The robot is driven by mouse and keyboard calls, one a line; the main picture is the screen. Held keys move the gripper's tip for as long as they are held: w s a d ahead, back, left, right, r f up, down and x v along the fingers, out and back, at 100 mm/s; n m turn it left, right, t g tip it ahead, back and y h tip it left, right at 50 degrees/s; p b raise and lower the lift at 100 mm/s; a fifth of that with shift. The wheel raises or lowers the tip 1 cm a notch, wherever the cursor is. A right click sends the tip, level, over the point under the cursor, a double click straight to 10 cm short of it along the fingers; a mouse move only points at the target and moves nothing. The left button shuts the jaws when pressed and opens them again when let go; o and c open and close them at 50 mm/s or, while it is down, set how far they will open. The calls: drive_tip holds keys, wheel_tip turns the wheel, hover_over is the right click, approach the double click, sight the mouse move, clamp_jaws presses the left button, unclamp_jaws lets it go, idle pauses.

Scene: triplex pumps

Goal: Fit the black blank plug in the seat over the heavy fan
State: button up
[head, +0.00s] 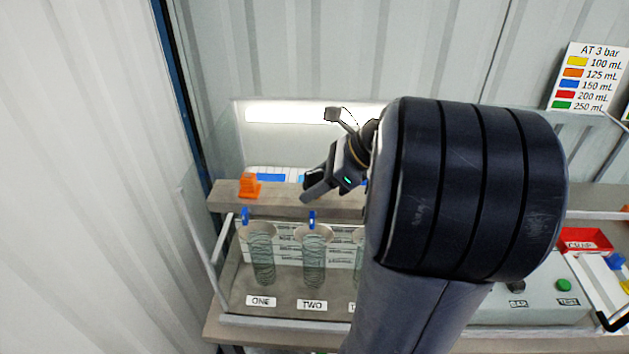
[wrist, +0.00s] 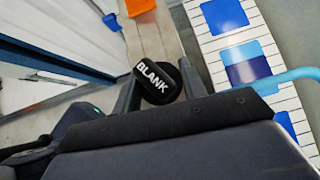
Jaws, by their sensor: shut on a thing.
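The black blank plug (wrist: 158,82), lettered BLANK, sits between the two fingers of my gripper (wrist: 161,88) in the wrist view. The gripper is shut on it. In the head view my gripper (head: 314,187) is above the shelf edge, over and behind station TWO, and the plug is too small to make out clearly. A third fan is mostly hidden by my arm. I cannot tell which fan is heavy, and no empty seat is visible.
An orange piece (head: 249,186) stands on the wooden shelf (head: 225,199) at left. A clear-sided frame surrounds the fans. A red tray (head: 586,241) and a green button (head: 564,285) are at right. A colour chart (head: 588,77) hangs at upper right. My arm blocks the middle.

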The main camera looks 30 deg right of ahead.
drive_tip(key=shift+f, duration=0.2)
drive_tip(key=o, duration=1.1)
drive_tip(key=shift+c, duration=0.2)
drive_tip(key=b+v, duration=0.1)
drive_tip(key=v, duration=1)
drive_tip(key=shift+w, duration=0.1)
drive_tip(key=p+x, duration=0.1)
drive_tip(key=x, duration=1)
drive_tip(key=shift+r, duration=0.55)
